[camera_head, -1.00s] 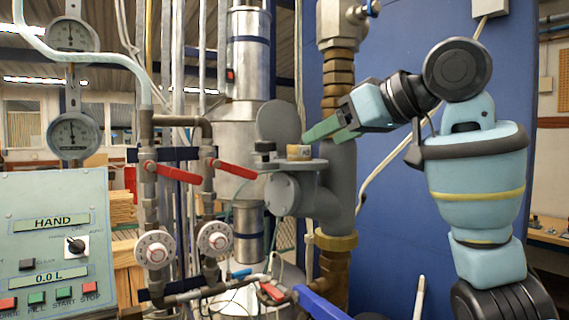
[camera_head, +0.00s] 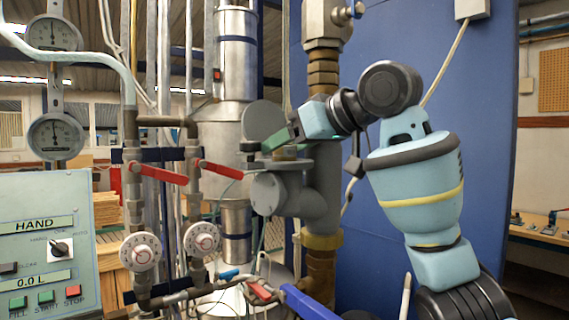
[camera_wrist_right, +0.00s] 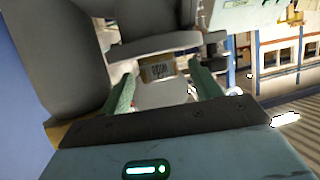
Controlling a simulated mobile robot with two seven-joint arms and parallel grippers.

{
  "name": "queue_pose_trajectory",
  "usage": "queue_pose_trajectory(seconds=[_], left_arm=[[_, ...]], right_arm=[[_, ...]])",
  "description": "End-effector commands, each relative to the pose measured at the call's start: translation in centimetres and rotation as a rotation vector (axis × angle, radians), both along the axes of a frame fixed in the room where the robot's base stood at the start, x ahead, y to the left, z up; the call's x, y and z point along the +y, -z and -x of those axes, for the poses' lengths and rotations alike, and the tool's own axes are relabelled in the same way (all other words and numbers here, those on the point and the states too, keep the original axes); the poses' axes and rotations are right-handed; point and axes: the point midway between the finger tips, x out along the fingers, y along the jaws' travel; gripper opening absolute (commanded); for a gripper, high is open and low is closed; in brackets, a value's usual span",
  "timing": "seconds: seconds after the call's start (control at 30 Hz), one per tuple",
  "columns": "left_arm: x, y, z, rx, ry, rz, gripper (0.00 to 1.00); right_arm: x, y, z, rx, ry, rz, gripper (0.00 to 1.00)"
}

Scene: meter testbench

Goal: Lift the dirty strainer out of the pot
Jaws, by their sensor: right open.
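The pot (camera_head: 280,195) is a grey cast body on the vertical pipe, with its round lid (camera_head: 262,120) standing open behind the flange. The strainer's small tan top (camera_head: 287,153) shows at the pot's mouth, mostly hidden behind my right gripper (camera_head: 270,147). In the right wrist view, the strainer (camera_wrist_right: 158,70) is a tan piece with dark markings, between the spread green fingers of my right gripper (camera_wrist_right: 162,72). Gaps show on both sides of it, so the gripper is open around it without visible contact. My left gripper is not in view.
Two red lever valves (camera_head: 160,173) and two white dials (camera_head: 141,251) stand left of the pot. A control panel (camera_head: 45,245) is at the far left. A blue wall panel (camera_head: 450,130) stands behind my right arm.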

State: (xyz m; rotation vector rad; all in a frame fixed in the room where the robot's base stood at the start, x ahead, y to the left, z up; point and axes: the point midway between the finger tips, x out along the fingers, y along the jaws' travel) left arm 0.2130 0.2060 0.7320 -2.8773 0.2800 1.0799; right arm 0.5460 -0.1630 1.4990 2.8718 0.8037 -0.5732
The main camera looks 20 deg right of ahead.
Motion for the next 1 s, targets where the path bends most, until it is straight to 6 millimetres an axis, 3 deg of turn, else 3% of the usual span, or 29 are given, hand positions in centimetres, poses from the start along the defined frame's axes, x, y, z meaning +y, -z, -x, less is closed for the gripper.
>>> queue_pose_trajectory(seconds=[0.37,0.77,1.0], left_arm=[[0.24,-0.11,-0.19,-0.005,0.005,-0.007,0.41],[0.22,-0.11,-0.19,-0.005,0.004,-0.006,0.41],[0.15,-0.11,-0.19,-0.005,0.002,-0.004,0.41]], right_arm=[[0.62,0.53,-1.08,-0.001,0.001,0.0,0.63],[0.6,0.5,-1.05,-0.001,0.001,0.0,0.13],[0.6,0.42,-1.03,-0.002,0.001,-0.001,0.13]])
